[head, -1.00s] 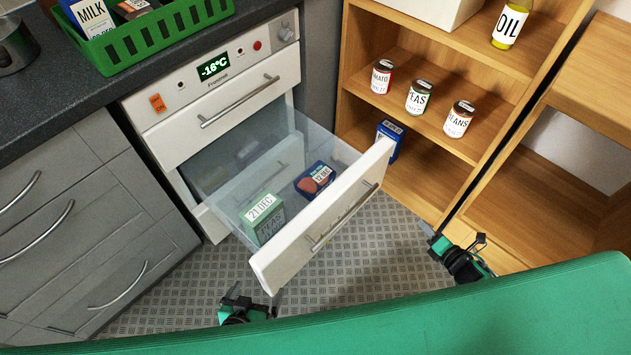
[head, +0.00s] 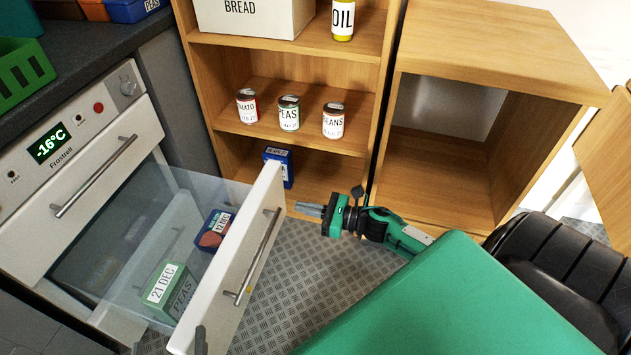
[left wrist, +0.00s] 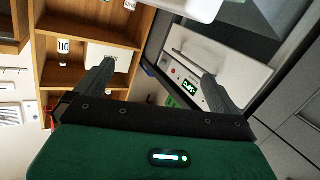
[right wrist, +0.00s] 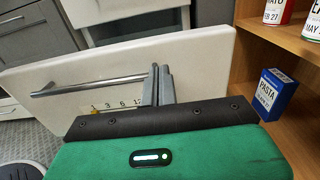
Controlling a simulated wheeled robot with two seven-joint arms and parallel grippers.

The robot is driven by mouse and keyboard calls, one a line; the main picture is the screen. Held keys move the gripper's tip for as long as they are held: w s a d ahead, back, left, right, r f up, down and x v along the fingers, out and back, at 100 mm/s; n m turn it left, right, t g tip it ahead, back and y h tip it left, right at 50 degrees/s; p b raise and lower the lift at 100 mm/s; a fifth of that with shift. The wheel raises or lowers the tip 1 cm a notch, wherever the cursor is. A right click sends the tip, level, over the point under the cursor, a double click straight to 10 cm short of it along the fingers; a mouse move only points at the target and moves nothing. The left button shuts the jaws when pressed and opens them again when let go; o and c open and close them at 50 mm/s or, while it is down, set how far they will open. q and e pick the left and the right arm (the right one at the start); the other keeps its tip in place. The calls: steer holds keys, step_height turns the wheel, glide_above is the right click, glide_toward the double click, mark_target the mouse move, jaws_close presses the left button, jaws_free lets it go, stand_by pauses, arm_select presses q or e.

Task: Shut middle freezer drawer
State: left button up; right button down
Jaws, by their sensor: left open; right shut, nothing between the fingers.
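The middle freezer drawer (head: 222,297) stands pulled out, with a white front and bar handle (head: 259,255). A green peas box (head: 168,291) and a blue box with a red picture (head: 216,230) lie inside. My right gripper (head: 312,210) is shut and empty beside the drawer front's far end. In the right wrist view its fingers (right wrist: 158,86) overlap the white front near the handle's end; contact cannot be told. My left gripper (head: 170,343) shows only its fingertips at the bottom edge, near the drawer front's near end. The left wrist view shows its fingers (left wrist: 157,85) apart and empty.
A wooden shelf (head: 230,126) with jars stands behind, and a blue pasta box (head: 280,166) sits on its lower level, close to the drawer front's far end. The upper drawer (head: 100,185) is shut. Patterned floor (head: 300,262) is clear in front.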

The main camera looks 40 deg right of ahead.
mark_target(264, 199)
steer(key=x, duration=0.7)
steer(key=shift+w+a, duration=0.2)
steer(key=shift+w, duration=0.05)
arm_select(q)
steer(key=shift+w+a+r+t, duration=0.1)
steer(key=shift+w+r+t, duration=0.2)
steer(key=shift+r, duration=0.15)
steer(key=shift+w+a+r+t, duration=0.15)
steer(key=shift+r+t, duration=0.15)
steer(key=shift+r, duration=0.15)
arm_select(e)
steer(key=shift+w+a, duration=0.25)
steer(key=shift+w, duration=0.1)
